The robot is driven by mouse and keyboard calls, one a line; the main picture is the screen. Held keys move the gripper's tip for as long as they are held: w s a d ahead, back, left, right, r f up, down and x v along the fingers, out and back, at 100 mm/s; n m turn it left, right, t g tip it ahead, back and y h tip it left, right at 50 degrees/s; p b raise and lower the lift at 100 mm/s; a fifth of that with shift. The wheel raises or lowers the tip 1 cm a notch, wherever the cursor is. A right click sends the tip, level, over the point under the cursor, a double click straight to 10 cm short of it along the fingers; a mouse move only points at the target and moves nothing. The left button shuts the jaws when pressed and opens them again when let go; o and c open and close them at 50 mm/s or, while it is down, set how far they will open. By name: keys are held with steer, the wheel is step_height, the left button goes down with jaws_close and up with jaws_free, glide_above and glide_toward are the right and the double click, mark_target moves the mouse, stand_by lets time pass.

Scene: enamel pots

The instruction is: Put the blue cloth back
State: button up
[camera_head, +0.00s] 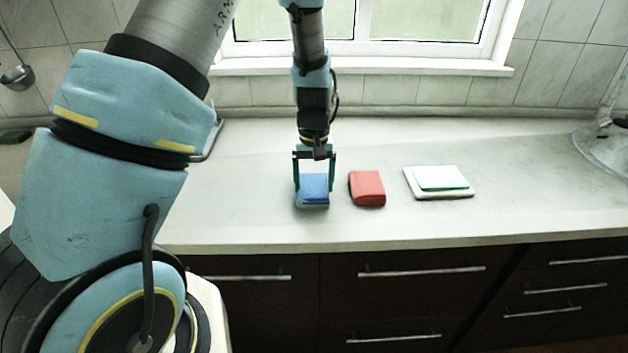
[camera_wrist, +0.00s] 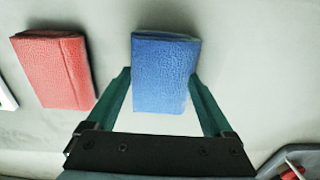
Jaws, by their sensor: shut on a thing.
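The blue cloth (camera_head: 313,188) is a folded block at the middle of the counter. It also shows in the wrist view (camera_wrist: 163,75), between the two fingers. My gripper (camera_head: 314,180) reaches down from above with one finger on each side of the cloth, and it is shut on the cloth. The cloth is at or just above the counter top; I cannot tell whether it touches.
A folded red cloth (camera_head: 367,188) lies just right of the blue one, with a small gap. Further right, a pale green cloth (camera_head: 441,178) lies on a white board (camera_head: 459,193).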

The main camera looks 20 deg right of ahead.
mark_target(314, 186)
steer(key=o, duration=1.2)
step_height(314, 186, up, 12)
steer(key=b, duration=0.3)
steer(key=s+a, duration=0.2)
steer(key=a, duration=0.7)
steer(key=s+a+f+n+t, duration=0.1)
steer(key=s+a, duration=0.1)
steer(key=a, duration=0.7)
steer(key=s+a+n, duration=0.1)
steer(key=s+a, duration=0.1)
steer(key=a, duration=0.8)
steer(key=shift+s+f+t, duration=0.2)
steer(key=shift+f+t, duration=0.1)
